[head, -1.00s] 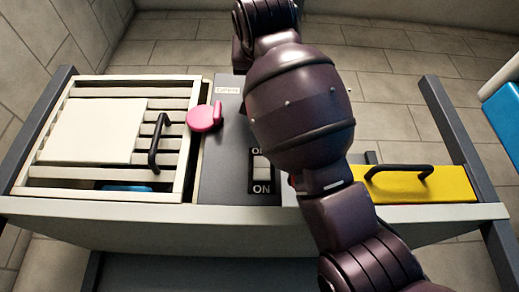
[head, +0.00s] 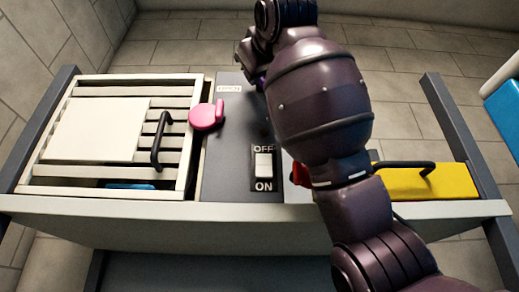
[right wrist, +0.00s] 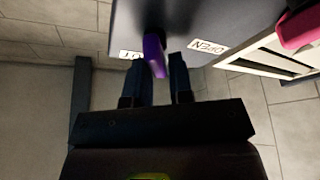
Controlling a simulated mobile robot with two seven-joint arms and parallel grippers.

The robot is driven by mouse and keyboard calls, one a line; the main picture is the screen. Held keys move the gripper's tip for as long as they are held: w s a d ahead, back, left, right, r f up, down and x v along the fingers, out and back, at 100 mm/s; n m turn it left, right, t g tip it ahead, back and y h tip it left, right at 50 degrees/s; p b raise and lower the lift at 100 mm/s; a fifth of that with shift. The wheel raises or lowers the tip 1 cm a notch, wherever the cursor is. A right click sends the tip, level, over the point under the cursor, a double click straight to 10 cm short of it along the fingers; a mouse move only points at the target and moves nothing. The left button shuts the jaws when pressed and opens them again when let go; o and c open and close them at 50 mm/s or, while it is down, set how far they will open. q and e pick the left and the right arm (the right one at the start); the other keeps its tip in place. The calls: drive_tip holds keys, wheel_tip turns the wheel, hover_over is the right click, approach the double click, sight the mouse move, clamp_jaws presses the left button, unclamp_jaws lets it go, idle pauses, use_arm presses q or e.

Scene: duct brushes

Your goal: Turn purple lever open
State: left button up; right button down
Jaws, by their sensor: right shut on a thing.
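The purple lever (right wrist: 154,55) sits on the dark grey panel, between the OPEN label (right wrist: 210,47) and another label ending in UT (right wrist: 130,54). My right gripper (right wrist: 162,62) is shut on the purple lever, with a finger on each side of it. In the head view only a sliver of the purple lever (head: 262,82) shows, because my right arm covers most of that area. The OPEN label also shows in the head view (head: 229,88). My left gripper is not in view.
A pink knob (head: 205,116) is beside a slatted frame with a black handle (head: 160,140) and a cream plate (head: 95,128). An OFF/ON switch (head: 263,163) is on the panel's front part. A yellow cover (head: 415,183) with a dark handle is at the right.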

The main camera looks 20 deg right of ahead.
drive_tip(key=n+g+y+p, duration=0.1)
drive_tip(key=n, duration=0.3)
drive_tip(key=n+g+y+p, duration=0.1)
drive_tip(key=n, duration=0.3)
drive_tip(key=n+g+y+p, duration=0.1)
drive_tip(key=n, duration=0.3)
drive_tip(key=shift+a+f+g, duration=0.2)
drive_tip(key=shift+f+g, duration=0.1)
drive_tip(key=shift+f, duration=0.05)
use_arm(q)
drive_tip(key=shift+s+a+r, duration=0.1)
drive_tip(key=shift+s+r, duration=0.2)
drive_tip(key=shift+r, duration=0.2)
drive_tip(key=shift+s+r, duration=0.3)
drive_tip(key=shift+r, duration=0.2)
use_arm(e)
drive_tip(key=shift+f+n, duration=0.1)
drive_tip(key=shift+n, duration=0.2)
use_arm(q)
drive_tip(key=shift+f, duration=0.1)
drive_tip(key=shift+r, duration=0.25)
use_arm(e)
drive_tip(key=c, duration=1.1)
unclamp_jaws()
drive_tip(key=shift+c, duration=0.2)
